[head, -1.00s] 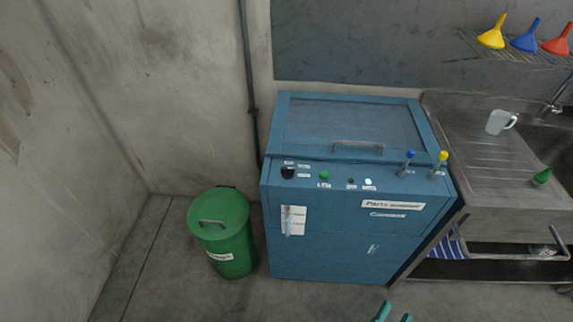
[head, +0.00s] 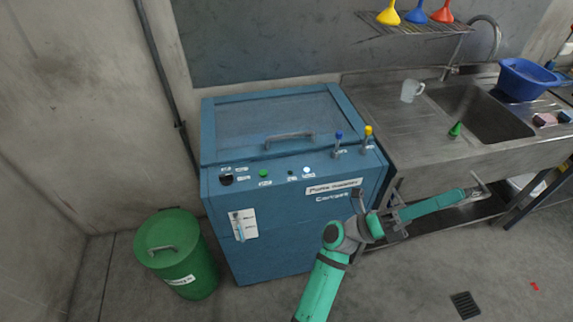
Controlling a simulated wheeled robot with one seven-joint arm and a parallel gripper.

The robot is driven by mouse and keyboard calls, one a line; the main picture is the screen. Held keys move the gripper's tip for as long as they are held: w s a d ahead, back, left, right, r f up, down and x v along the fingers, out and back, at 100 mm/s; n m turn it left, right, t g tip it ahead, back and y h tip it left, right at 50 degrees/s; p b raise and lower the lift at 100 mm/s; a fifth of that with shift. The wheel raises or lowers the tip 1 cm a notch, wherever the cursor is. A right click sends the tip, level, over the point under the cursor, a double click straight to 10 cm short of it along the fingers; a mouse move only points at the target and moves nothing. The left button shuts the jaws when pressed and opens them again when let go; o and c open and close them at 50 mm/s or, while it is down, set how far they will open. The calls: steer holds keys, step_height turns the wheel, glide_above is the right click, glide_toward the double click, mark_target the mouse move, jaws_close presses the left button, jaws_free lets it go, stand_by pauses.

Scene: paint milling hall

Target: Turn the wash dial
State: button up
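The blue parts-washer cabinet (head: 260,245) stands against the back wall, with a sloped control strip below its lid. A round black dial (head: 227,180) sits at the strip's left end, with small white labels around it that are too small to read. My green-and-grey arm rises from the bottom and bends right in front of the cabinet. My gripper (head: 468,196) is at the arm's far end, in front of the sink's lower rail and well right of the dial. It is apart from the dial, and its fingers are too unclear to judge.
A green button (head: 263,173), a white light (head: 307,170) and blue and yellow-topped levers (head: 338,140) share the cabinet top. The lid handle (head: 289,138) stands above the strip. A green lidded bin (head: 177,255) stands left. The steel sink (head: 480,115) adjoins right.

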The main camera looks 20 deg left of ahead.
steer(key=w+a+f+m+g+y, duration=0.3)
steer(key=w+f+m+g+y, duration=0.35)
steer(key=m+y, duration=0.2)
steer(key=n+y, duration=0.1)
steer(key=y, duration=1.7)
glide_above(225, 175)
step_height(225, 175, down, 2)
step_height(225, 175, down, 10)
steer(key=shift+f, duration=0.25)
jaws_close()
